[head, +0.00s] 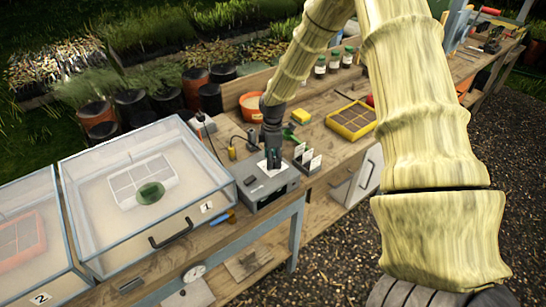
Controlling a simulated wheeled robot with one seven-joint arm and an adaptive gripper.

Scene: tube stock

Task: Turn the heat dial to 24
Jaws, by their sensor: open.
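A pale round dial-like disc (190,272) is on the front of the bench below the clear box marked 1. Its numbers and pointer are too small to read. A grey control box (264,189) sits on the bench to the right of that clear box. My gripper (272,160) points down at the back part of the grey box's top. Its fingers are small and dark here, and I see nothing held between them. I cannot tell whether they touch the box. Any knob under the gripper is hidden, so I cannot tell which part is the heat dial.
Clear box 1 (205,207) has a black handle and stands left of the grey box; box 2 (42,297) is further left. White labels (307,158) stand to the right. A yellow tray (351,121) and several jars are further back. My arm hides part of the bench.

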